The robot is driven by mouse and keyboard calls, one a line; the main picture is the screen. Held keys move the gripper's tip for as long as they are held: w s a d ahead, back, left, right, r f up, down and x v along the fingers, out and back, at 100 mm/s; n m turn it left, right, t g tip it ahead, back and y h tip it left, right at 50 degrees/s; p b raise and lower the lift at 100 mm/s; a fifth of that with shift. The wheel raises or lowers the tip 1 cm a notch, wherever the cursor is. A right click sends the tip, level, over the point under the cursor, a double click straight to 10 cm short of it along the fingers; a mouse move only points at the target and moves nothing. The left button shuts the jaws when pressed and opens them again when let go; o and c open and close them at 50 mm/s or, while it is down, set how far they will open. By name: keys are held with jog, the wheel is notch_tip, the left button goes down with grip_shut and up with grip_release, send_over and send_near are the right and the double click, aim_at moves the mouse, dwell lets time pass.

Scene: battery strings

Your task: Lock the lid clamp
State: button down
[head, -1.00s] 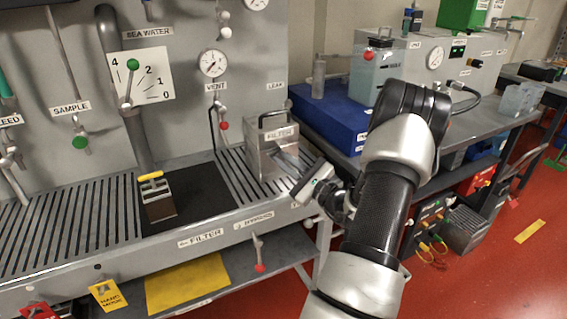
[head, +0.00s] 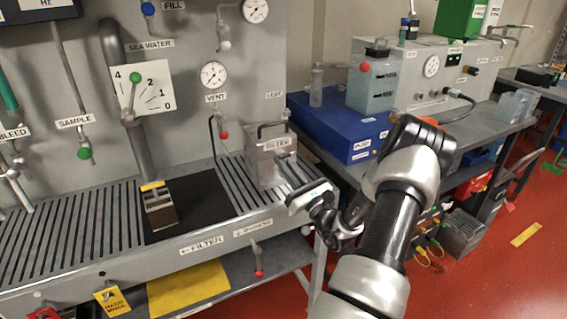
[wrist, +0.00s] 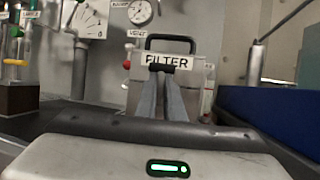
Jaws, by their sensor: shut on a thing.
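The filter box (head: 266,150) is a grey metal box labelled FILTER with a dark handle on top. It stands on the slatted bench top, and in the wrist view (wrist: 195,72) it is straight ahead. A small black piece, apparently the lid clamp (wrist: 167,68), shows at the box's front just under the label. My gripper (wrist: 165,76) reaches to it with both fingers close together, shut on this black piece. In the head view my gripper (head: 285,162) is at the front right of the box. The fingers hide part of the box front, and the clamp's exact position cannot be told.
A blue case (head: 335,135) lies on the bench to the right. A vent lever with a red knob (head: 224,135) hangs behind.

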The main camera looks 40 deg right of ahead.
jog(key=shift+f, duration=0.1)
jog(key=c, duration=2.2)
grip_release()
jog(key=shift+o, duration=0.2)
jog(key=shift+s, duration=0.1)
jog(key=v, duration=1.7)
jog(key=shift+s, duration=0.2)
